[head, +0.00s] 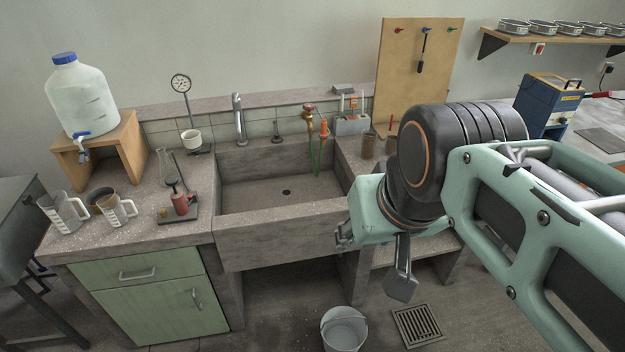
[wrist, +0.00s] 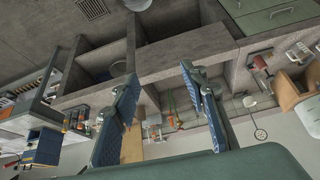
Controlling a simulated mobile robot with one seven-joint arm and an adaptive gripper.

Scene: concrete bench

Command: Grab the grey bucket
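The grey bucket (head: 344,331) stands upright on the floor in front of the sink unit, at the bottom edge of the head view, which cuts off its base. Its handle shows at the rim. In the wrist view, which is turned upside down, a pale part of the bucket (wrist: 138,4) shows at the top edge. My gripper (head: 372,262) is in the air in front of the sink's right end, above the bucket and to its right. In the wrist view my gripper (wrist: 160,74) has its two blue-padded fingers wide apart, with nothing between them.
A floor drain grate (head: 418,325) lies right of the bucket. The concrete sink (head: 270,238) stands behind it, with dark open space below. A green cabinet (head: 150,295) is at left. Measuring jugs (head: 118,208) stand on the bench. A rounded bluish object (wrist: 118,69) shows under the bench.

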